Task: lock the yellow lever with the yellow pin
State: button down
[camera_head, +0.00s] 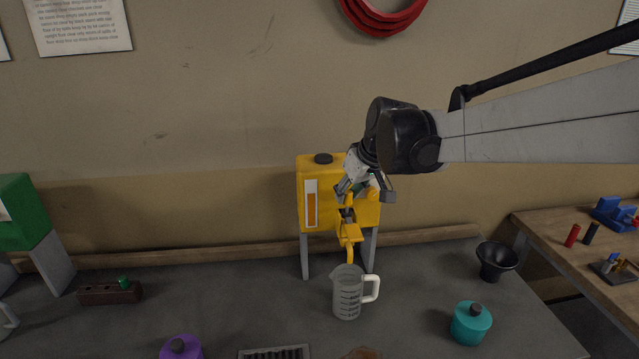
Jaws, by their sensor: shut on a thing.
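A yellow drum (311,200) stands on metal legs against the back wall, with a dark cap and a level strip on its front. A yellow tap with a lever (349,232) sticks out low on its front. My gripper (350,198) is in front of the drum, just above the tap, pointing down. It is shut on a small yellow piece that looks like the yellow pin (348,199). The fingers partly hide it, and I cannot tell whether it touches the lever. A clear measuring jug (346,296) with a white handle stands below the tap.
A wooden rack (97,293) holding a green pin (123,282) lies at left. A black funnel (494,262), a teal canister (471,323) and a purple canister (181,348) stand on the bench. A green drum (22,215) is far left. A wooden table (560,250) is at right.

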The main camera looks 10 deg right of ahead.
jog(key=shift+f+b, duration=0.8)
jog(key=shift+f, duration=0.35)
dwell(0.9)
jog(key=c, duration=1.5)
grip_release()
jog(key=shift+s+r, duration=0.1)
jog(key=shift+r, duration=0.05)
jog(key=v, duration=1.2)
jog(key=s+f+m, duration=0.1)
jog(key=s+f, duration=0.4)
jog(key=s, duration=0.2)
jog(key=s+a+f+m+t+h+b, duration=0.1)
jog(key=s+f, duration=0.4)
jog(key=s, duration=0.3)
jog(key=s+a+f+m+h+b, duration=0.1)
jog(key=s+f, duration=0.5)
jog(key=s, duration=0.1)
jog(key=shift+s+f+m+t, duration=0.1)
jog(key=shift+s+m+t, duration=0.2)
jog(key=shift+s+m, duration=0.1)
